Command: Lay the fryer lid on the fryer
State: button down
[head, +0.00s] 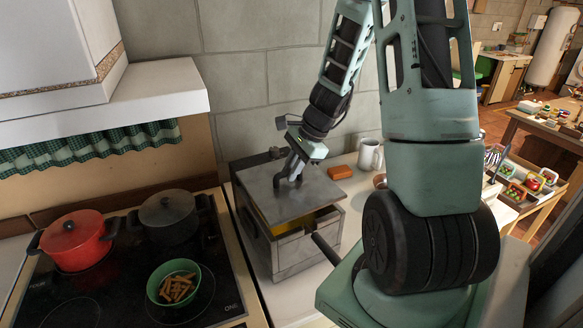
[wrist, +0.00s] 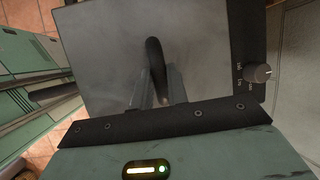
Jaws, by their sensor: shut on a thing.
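The fryer lid (head: 268,201) is a flat grey metal plate with a dark arched handle. My gripper (head: 293,178) is shut on that handle, and the wrist view shows the fingers around the dark handle (wrist: 156,68) above the lid (wrist: 105,50). The fryer (head: 303,250) is a grey metal box on the counter. I cannot tell whether any edge of the lid touches the fryer. A dark control box with a knob (wrist: 262,73) shows beside the lid.
Left of the fryer is a black hob with a red pot (head: 77,241), a dark lidded pot (head: 168,217) and a green bowl of fries (head: 174,283). A stone wall is close behind.

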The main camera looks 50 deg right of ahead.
jog(key=shift+f+b, duration=1.6)
jog(key=shift+f, duration=0.5)
jog(key=c, duration=1.3)
grip_release()
jog(key=b+v, duration=0.2)
jog(key=v, duration=1.5)
jog(key=shift+r, duration=0.3)
jog(key=shift+d, duration=0.1)
